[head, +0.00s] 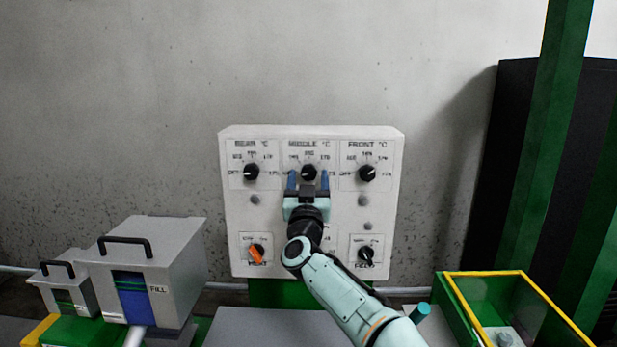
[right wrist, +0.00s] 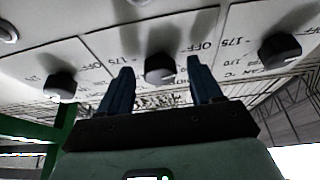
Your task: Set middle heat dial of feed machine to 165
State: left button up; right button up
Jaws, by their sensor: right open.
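The white control panel (head: 230,210) of the feed machine hangs upright in front of the wall. Its top row has the rear dial (head: 251,171), the middle dial (head: 309,172) and the front dial (head: 367,173), all black knobs. My right gripper (head: 308,180) is open, with its blue fingers on either side of the middle dial. In the right wrist view, the middle dial (right wrist: 160,68) sits between the two fingertips (right wrist: 158,75), with a gap on both sides. The middle dial's pointer setting is too small to tell. My left gripper is not in view.
An orange knob (head: 256,254) and a black feed knob (head: 366,253) sit low on the panel. A grey fill box (head: 170,260) stands at lower left. A yellow-edged green bin (head: 450,305) is at lower right.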

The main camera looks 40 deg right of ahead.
jog(key=c, duration=1.1)
jog(key=shift+o, duration=0.2)
